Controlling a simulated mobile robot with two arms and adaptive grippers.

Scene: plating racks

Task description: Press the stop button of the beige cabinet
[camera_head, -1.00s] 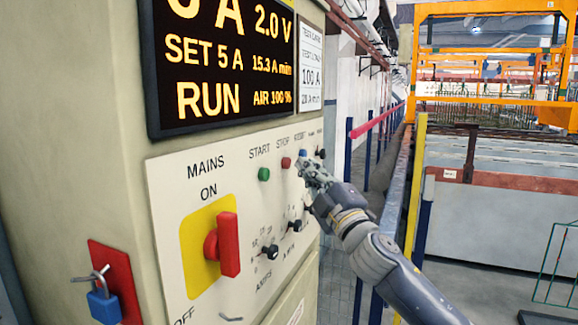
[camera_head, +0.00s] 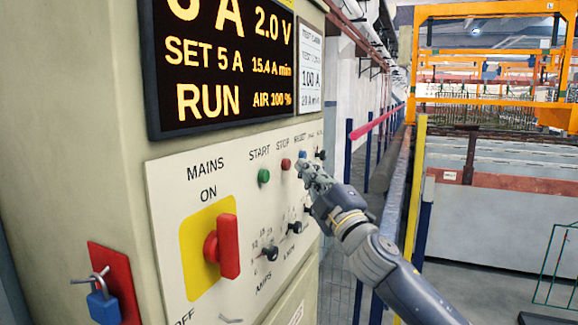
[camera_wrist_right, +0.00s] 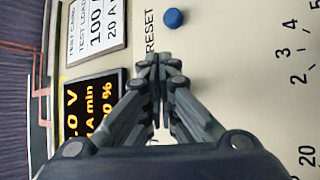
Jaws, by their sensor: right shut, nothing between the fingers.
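The beige cabinet (camera_head: 85,60) fills the left of the head view, with a white control panel on its face. The small red stop button (camera_head: 286,164) sits under the word STOP, between the green start button (camera_head: 264,176) and the blue reset button (camera_head: 303,154). My right gripper (camera_head: 302,166) is shut and empty, its tips just right of the stop button and below the blue one. I cannot tell whether the tips touch the panel. In the wrist view, the blue button (camera_wrist_right: 173,18) shows beyond the shut fingertips (camera_wrist_right: 160,62); the stop button is not visible there. My left gripper is out of view.
A red mains switch (camera_head: 229,246) on a yellow plate stands out from the panel. Black knobs (camera_head: 270,252) lie below the buttons. The display (camera_head: 215,65) reads RUN. A blue padlock (camera_head: 104,305) hangs at lower left. Railings and an orange frame (camera_head: 490,12) stand to the right.

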